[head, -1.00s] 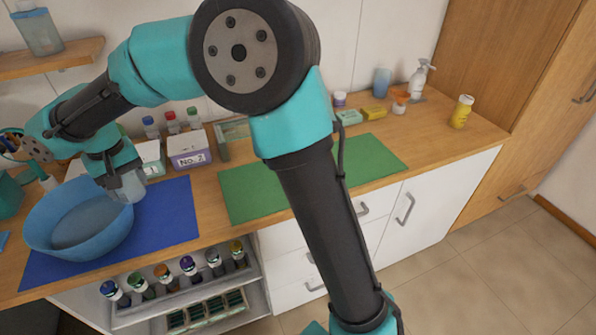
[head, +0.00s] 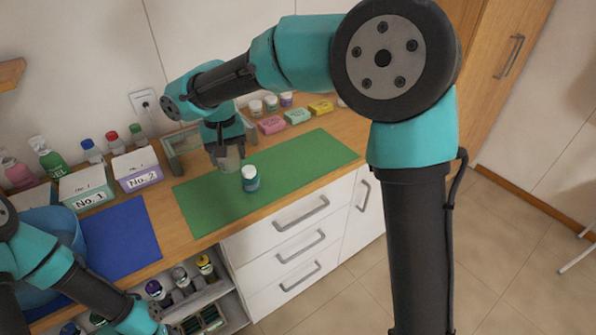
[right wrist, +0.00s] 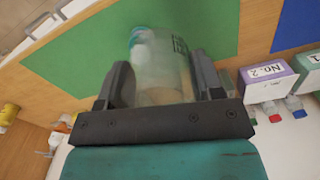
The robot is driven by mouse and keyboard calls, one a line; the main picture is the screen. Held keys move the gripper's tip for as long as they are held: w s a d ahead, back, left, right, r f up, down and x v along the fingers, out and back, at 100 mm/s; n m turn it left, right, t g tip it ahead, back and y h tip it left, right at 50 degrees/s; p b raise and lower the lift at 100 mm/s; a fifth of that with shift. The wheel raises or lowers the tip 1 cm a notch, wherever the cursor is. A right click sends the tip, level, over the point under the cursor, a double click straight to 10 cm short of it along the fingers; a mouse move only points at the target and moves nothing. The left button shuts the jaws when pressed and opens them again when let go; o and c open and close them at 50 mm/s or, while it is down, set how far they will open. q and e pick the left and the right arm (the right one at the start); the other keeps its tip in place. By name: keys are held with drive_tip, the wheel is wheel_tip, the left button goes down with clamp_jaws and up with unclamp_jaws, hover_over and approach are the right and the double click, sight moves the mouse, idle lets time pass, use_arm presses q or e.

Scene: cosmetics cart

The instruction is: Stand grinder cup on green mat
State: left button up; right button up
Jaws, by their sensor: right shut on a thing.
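My right gripper (head: 226,158) is over the left part of the green mat (head: 310,155) in the head view. It is shut on the grinder cup (head: 228,162), a translucent grey cup. In the right wrist view the cup (right wrist: 163,80) sits between both fingers, over green mat surface (right wrist: 80,55). It looks roughly upright; whether its base touches the mat is unclear. A small teal jar with a white lid (head: 250,178) stands on the mat just right of it. My left gripper is out of view; only its arm shows at the lower left.
The blue mat (head: 125,235) lies to the left with a blue bowl (head: 68,225), partly hidden by my left arm. Boxes No. 1 (head: 86,187) and No. 2 (head: 137,169) stand behind. Coloured soap boxes (head: 297,116) line the back. The mat's right part is clear.

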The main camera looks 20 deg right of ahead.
drive_tip(key=shift+d, duration=0.55)
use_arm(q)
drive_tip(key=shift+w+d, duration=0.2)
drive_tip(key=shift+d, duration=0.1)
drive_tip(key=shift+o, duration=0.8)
use_arm(e)
drive_tip(key=shift+f, duration=0.1)
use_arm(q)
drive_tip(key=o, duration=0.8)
use_arm(e)
drive_tip(key=s+d+f+n, duration=0.2)
drive_tip(key=s+d+f, duration=0.1)
drive_tip(key=d+f, duration=0.5)
wheel_tip(320, 180, down, 4)
drive_tip(key=shift+r, duration=0.2)
drive_tip(key=shift+w+d, duration=0.1)
